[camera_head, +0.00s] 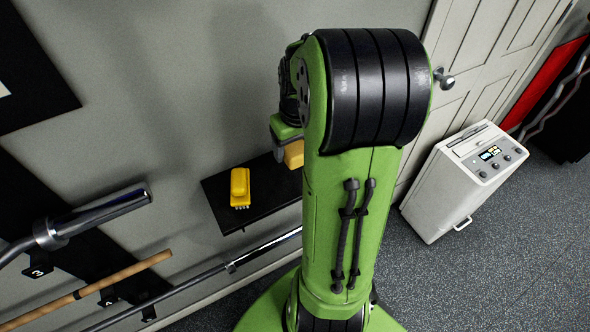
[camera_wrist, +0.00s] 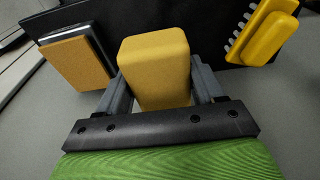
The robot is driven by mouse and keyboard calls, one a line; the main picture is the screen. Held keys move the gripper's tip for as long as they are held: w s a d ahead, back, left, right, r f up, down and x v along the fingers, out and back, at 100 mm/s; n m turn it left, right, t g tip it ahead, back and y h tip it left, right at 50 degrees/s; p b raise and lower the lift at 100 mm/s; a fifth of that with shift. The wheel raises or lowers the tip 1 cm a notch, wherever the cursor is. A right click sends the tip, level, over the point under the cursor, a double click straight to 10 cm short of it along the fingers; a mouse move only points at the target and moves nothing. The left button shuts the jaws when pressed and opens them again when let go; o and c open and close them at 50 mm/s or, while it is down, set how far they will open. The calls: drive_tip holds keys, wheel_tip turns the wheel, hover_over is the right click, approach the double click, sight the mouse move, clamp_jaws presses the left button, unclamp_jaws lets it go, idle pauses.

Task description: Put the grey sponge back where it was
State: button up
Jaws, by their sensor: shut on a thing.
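My gripper (camera_wrist: 160,80) is shut on a plain yellow-orange block (camera_wrist: 155,58), which looks like a sponge. No grey shows on its visible faces. The block also shows in the head view (camera_head: 294,154), beside my arm above the right part of a black wall shelf (camera_head: 225,211). In the wrist view, a second block with an orange face (camera_wrist: 78,63) and a grey edge is at the left, by the black shelf (camera_wrist: 150,17). It may be a grey-backed sponge. In the head view my arm hides that part of the shelf.
A yellow brush (camera_head: 240,186) with pale bristles lies on the shelf's left part, and shows at top right in the wrist view (camera_wrist: 266,30). Barbells (camera_head: 105,215) and a wooden bar (camera_head: 90,290) hang at left. A white machine (camera_head: 460,185) stands by the door.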

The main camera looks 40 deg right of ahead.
sight(292, 173)
wheel_tip(292, 173, down, 7)
drive_tip(key=shift+a+f+b, duration=0.1)
drive_tip(key=shift+b, duration=0.8)
